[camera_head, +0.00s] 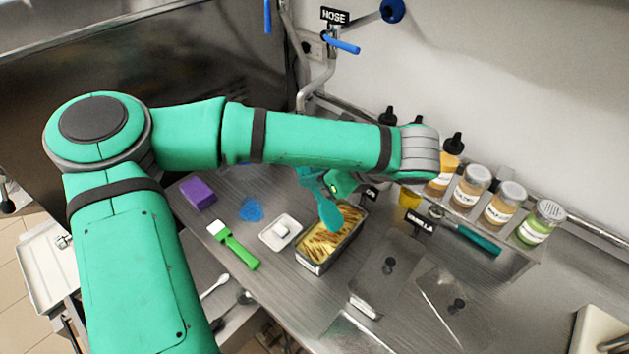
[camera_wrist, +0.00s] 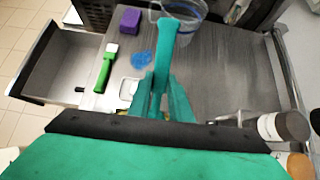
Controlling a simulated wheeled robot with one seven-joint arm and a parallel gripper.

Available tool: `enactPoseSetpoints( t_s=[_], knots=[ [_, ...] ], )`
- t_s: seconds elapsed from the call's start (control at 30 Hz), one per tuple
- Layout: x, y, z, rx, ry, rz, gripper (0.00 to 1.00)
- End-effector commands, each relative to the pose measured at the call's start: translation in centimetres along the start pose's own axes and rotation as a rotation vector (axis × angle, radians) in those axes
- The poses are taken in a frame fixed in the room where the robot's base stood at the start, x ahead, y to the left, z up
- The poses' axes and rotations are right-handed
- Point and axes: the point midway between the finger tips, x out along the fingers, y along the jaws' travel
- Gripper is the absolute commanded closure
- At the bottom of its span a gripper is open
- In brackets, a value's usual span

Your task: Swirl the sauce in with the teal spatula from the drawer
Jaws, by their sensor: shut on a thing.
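My gripper (camera_head: 341,183) is shut on the teal spatula (camera_head: 330,214), just above the metal pan (camera_head: 318,268). The spatula slants down, and its lower end is over the far part of the pan, at or in the pale yellow ice cream (camera_head: 322,243) streaked with brown sauce. I cannot tell how deep it sits. In the wrist view the spatula (camera_wrist: 164,55) stands up between my teal fingers (camera_wrist: 160,103), and the pan is mostly hidden behind them. The open drawer (camera_wrist: 52,62) shows at the left of the wrist view.
Left of the pan lie a small white dish (camera_head: 280,232), a green-handled brush (camera_head: 238,249), a blue spill (camera_head: 251,209) and a purple block (camera_head: 198,193).

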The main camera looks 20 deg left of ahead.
Motion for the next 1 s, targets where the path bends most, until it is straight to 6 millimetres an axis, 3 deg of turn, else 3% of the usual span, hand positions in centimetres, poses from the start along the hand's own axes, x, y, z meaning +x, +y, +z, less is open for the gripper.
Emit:
enactPoseSetpoints(
  t_s=[0.6,1.0],
  knots=[
    [-2.8,-0.1,3.0,0.0,-0.001,-0.002,1.0],
    [-3.1,0.0,3.5,0.0,-0.001,0.001,1.0]
  ],
)
